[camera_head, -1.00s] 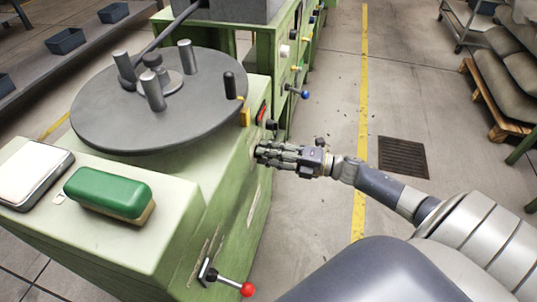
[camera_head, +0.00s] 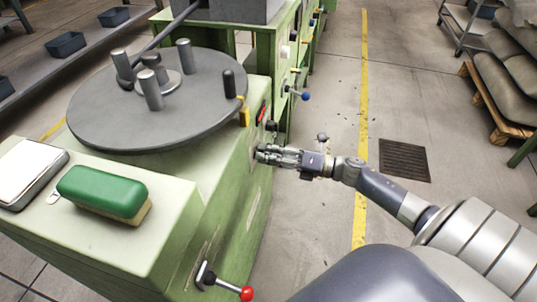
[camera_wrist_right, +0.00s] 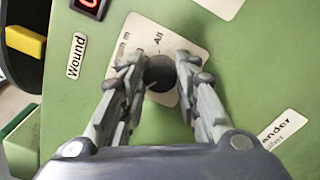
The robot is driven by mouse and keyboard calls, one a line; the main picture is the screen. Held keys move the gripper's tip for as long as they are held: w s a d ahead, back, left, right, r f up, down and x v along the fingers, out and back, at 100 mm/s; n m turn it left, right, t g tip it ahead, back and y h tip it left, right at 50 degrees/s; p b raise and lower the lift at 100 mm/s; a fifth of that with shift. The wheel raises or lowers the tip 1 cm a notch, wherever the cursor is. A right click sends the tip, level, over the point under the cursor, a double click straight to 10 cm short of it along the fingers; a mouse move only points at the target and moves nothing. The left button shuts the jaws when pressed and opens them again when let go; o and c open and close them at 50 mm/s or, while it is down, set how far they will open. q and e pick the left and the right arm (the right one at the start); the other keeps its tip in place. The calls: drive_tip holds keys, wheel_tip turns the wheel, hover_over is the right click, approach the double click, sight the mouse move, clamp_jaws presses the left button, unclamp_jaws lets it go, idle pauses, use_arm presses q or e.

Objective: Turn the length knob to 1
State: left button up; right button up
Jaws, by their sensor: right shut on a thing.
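In the right wrist view a round dark knob (camera_wrist_right: 160,73) sits on a pale plate on the green panel. The plate carries partly hidden print, with "All" legible above the knob. My right gripper (camera_wrist_right: 160,78) has its two fingers closed on the knob's sides. In the head view my right gripper (camera_head: 262,153) is against the green machine's side panel, and its fingers hide the knob there. I cannot clearly read which mark the knob points to. My left gripper is not in view.
Another dark knob (camera_head: 271,126) is just above my gripper. A red-tipped lever (camera_head: 246,293) stands out lower on the machine.

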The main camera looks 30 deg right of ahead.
drive_tip(key=shift+f, duration=0.1)
drive_tip(key=o, duration=1.1)
drive_tip(key=shift+c, duration=0.2)
drive_tip(key=v, duration=1.2)
